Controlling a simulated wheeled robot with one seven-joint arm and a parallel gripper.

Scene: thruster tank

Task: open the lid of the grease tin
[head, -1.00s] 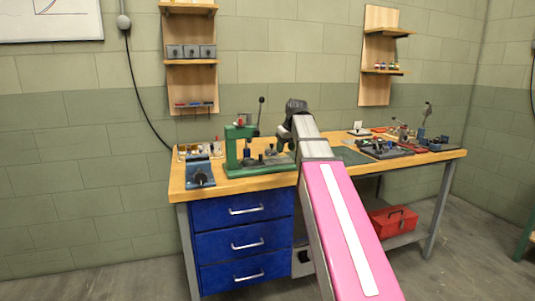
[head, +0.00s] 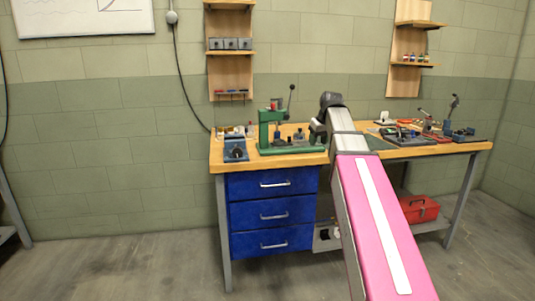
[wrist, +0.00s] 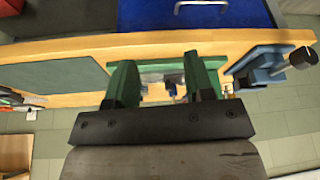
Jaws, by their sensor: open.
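I cannot pick out the grease tin or its lid in either view; the things on the bench are small and my arm covers part of the top. My gripper (wrist: 162,85) is open in the wrist view, its two fingers apart over the workbench (wrist: 55,50). A green press (head: 268,132) stands on the bench, just left of my arm's end in the head view. Part of the press shows between and behind my fingers in the wrist view, and I see nothing held there.
A blue vise (head: 235,150) stands at the bench's left front; it also shows in the wrist view (wrist: 265,68). Blue drawers (head: 273,213) fill the left underside. Fixtures crowd the right end of the bench. A red toolbox (head: 420,208) sits on the lower shelf. Floor at left is clear.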

